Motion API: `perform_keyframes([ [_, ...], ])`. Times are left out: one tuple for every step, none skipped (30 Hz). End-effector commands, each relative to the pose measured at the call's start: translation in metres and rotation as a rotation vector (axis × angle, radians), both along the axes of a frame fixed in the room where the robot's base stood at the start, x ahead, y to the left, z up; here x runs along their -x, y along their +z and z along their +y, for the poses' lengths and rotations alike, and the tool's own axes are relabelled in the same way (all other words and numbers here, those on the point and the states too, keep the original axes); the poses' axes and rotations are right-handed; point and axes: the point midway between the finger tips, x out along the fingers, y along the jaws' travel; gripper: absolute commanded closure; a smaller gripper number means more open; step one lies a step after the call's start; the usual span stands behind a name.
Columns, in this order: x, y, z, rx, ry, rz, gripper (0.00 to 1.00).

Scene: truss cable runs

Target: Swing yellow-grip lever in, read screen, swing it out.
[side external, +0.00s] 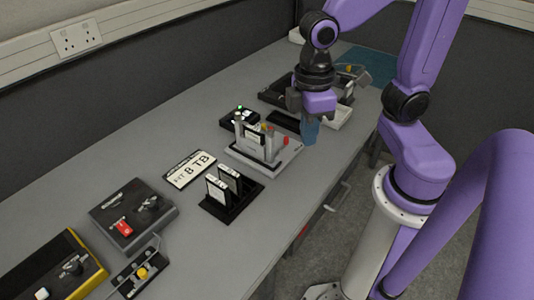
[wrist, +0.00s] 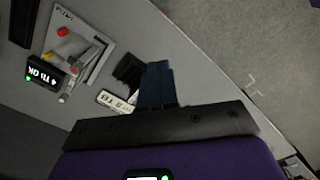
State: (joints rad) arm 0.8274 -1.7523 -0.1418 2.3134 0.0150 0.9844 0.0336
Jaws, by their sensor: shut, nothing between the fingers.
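A grey-based fixture (side external: 263,152) with upright pale posts stands mid-bench in the side view; it also shows in the wrist view (wrist: 88,22). It carries a small yellow grip (side external: 264,126) and a red knob (wrist: 62,31). Whether the lever is swung in or out cannot be told. A small black screen (side external: 240,116) with a green light sits behind it; in the wrist view the screen (wrist: 45,72) shows white text that seems to end in "TB OK". My gripper (side external: 310,132) has blue fingers, is shut and empty, and hangs just right of the fixture, apart from it.
A plate (side external: 190,169) reading "8 TB" lies left of the fixture, beside a black rack (side external: 231,193) of upright cards. A grey box with a red part (side external: 123,227) and another yellow-knobbed fixture (side external: 142,272) stand further left. Dark trays lie behind my gripper; the bench front edge is near.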

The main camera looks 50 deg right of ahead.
Motion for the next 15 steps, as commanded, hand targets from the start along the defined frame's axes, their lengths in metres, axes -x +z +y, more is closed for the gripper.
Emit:
perform_keyframes([
  [0.016,-0.002,-0.006,-0.008,0.054,-0.01,1.0],
  [0.023,-0.003,-0.008,-0.013,0.081,-0.014,1.0],
  [0.031,-0.005,-0.012,-0.017,0.113,-0.019,1.0],
  [0.037,-0.006,-0.014,-0.02,0.134,-0.022,1.0],
  [0.041,-0.008,-0.016,-0.024,0.153,-0.026,1.0],
  [0.046,-0.009,-0.019,-0.027,0.173,-0.029,1.0],
  [0.05,-0.01,-0.021,-0.028,0.185,-0.03,1.0],
  [0.052,-0.011,-0.022,-0.029,0.196,-0.032,0.97],
  [0.054,-0.012,-0.023,-0.031,0.205,-0.033,0.84],
  [0.055,-0.012,-0.024,-0.032,0.209,-0.034,0.74],
  [0.054,-0.012,-0.024,-0.032,0.209,-0.034,0.64],
  [0.052,-0.012,-0.023,-0.032,0.203,-0.034,0.56],
  [0.048,-0.012,-0.022,-0.031,0.194,-0.035,0.56],
  [0.044,-0.011,-0.021,-0.03,0.182,-0.034,0.56],
  [0.037,-0.01,-0.019,-0.029,0.161,-0.034,0.56],
])
